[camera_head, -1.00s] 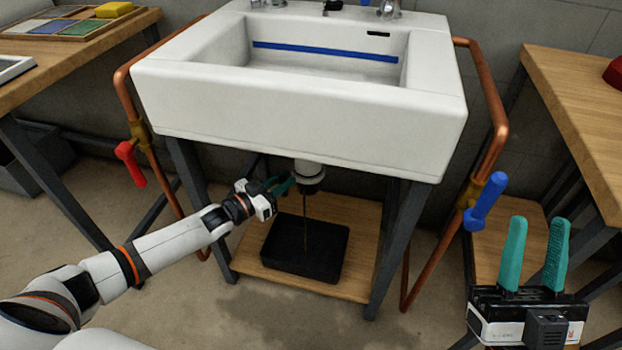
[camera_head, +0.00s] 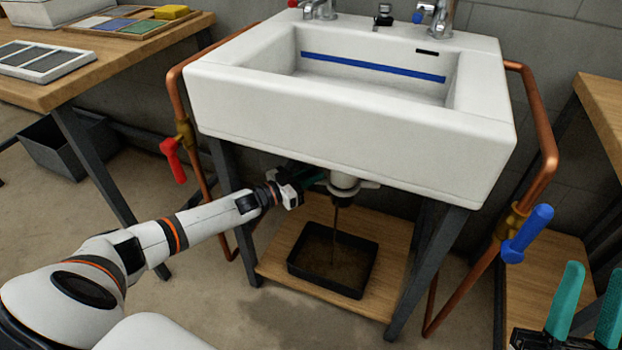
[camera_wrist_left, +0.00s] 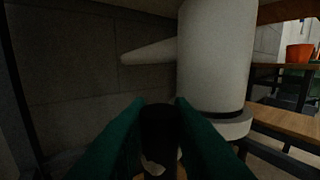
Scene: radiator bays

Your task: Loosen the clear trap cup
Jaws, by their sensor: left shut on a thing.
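The white trap (camera_head: 345,181) hangs under the sink (camera_head: 345,130), with a pale tab sticking out on its right. A thin brown stream (camera_head: 336,235) falls from it. My left gripper (camera_head: 316,180) reaches the trap from the left. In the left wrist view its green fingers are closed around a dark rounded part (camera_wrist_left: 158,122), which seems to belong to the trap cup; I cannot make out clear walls. The white trap body (camera_wrist_left: 215,60) stands beyond the fingers to the right. My right gripper (camera_head: 594,280) is at the lower right, fingers apart and empty, partly cut off.
A black tray (camera_head: 372,262) with brown liquid sits on the wooden shelf (camera_head: 270,265) under the trap. Copper pipes with a red handle (camera_head: 173,160) and a blue handle (camera_head: 527,233) flank the sink. Dark table legs (camera_head: 425,270) stand beside the shelf.

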